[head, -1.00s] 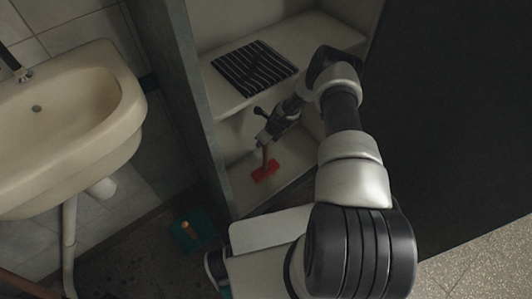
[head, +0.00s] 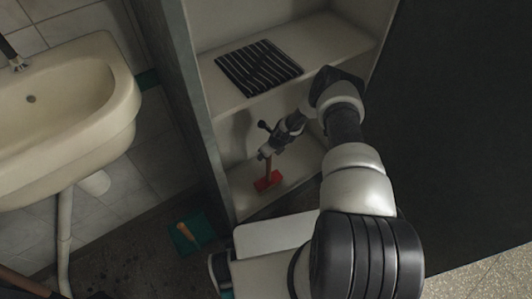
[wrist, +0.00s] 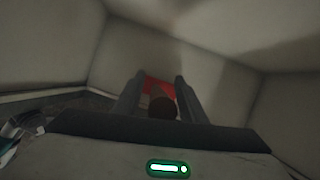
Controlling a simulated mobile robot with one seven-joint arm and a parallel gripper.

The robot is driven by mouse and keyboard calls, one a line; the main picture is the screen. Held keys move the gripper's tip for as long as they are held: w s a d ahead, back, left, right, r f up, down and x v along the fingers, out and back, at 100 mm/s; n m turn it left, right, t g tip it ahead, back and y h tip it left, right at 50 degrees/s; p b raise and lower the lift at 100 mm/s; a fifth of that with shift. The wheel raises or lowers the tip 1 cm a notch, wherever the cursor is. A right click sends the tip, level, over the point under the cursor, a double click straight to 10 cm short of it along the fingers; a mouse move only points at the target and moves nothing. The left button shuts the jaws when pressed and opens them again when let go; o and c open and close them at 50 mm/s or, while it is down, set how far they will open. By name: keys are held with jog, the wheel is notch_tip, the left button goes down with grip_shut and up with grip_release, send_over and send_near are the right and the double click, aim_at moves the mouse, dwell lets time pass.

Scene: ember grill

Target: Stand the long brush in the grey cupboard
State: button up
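The long brush (head: 268,181), with a red head and brown handle, stands head down on the floor of the lower compartment of the grey cupboard (head: 196,110). Its handle looks roughly upright. My gripper (head: 266,153) is inside that compartment at the top of the handle. In the wrist view, the brown handle end (wrist: 162,107) lies between my two spread fingers, with the red head beyond it. Gaps show beside the handle, so my gripper looks open around it. The fingers partly hide the brush head there.
A black striped rack (head: 258,68) lies on the cupboard shelf above my gripper. A white sink (head: 75,120) is at left. A green dustpan-like thing (head: 190,234) lies on the floor outside. A dark panel (head: 460,130) stands close on the right.

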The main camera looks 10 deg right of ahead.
jog(key=p+v, duration=0.4)
jog(key=v, duration=0.8)
jog(key=shift+s+r, duration=0.1)
